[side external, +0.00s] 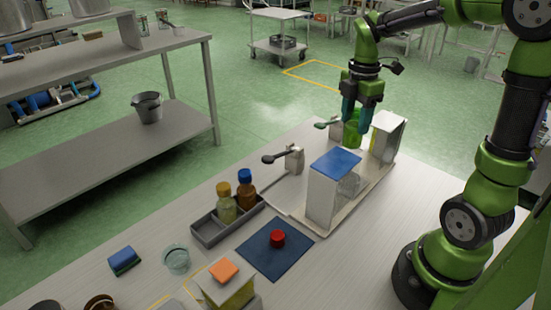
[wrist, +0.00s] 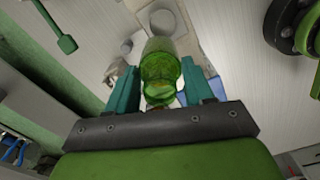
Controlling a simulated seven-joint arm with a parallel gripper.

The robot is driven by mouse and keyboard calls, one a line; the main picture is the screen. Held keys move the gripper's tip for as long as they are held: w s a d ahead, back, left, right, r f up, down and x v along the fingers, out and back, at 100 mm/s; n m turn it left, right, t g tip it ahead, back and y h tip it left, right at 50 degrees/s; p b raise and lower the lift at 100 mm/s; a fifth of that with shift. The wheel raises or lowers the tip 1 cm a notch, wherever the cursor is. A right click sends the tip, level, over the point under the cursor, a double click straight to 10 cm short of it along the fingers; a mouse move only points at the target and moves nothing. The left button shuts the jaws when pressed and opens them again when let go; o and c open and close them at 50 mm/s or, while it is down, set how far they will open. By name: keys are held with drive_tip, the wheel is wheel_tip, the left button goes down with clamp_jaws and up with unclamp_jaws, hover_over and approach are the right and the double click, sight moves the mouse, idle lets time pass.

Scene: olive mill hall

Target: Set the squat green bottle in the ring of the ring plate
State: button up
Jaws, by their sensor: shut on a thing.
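The squat green bottle (side external: 353,132) is see-through green and held between the two teal fingers of my gripper (side external: 357,118). My gripper is shut on it, over the far part of the bench. In the wrist view the green bottle (wrist: 161,62) fills the space between the fingers (wrist: 158,88). Below it is a pale tray (side external: 284,205) carrying white stands. I cannot tell whether the bottle touches anything below.
A blue-topped white box (side external: 322,195) and another white box (side external: 388,135) stand close by. A grey caddy (side external: 212,232) holds two bottles. A red cap (side external: 278,238) lies on a blue mat (side external: 262,262).

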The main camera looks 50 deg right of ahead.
drive_tip(key=shift+s+d, duration=0.35)
drive_tip(key=shift+s, duration=0.15)
drive_tip(key=shift+s+f, duration=0.1)
drive_tip(key=shift+f, duration=0.25)
wheel_tip(320, 180, down, 8)
drive_tip(key=shift+f, duration=0.2)
drive_tip(key=shift+f, duration=0.6)
idle(1.3)
drive_tip(key=shift+f, duration=0.55)
drive_tip(key=shift+f, duration=0.45)
idle(0.3)
drive_tip(key=o, duration=1.2)
drive_tip(key=shift+c, duration=0.2)
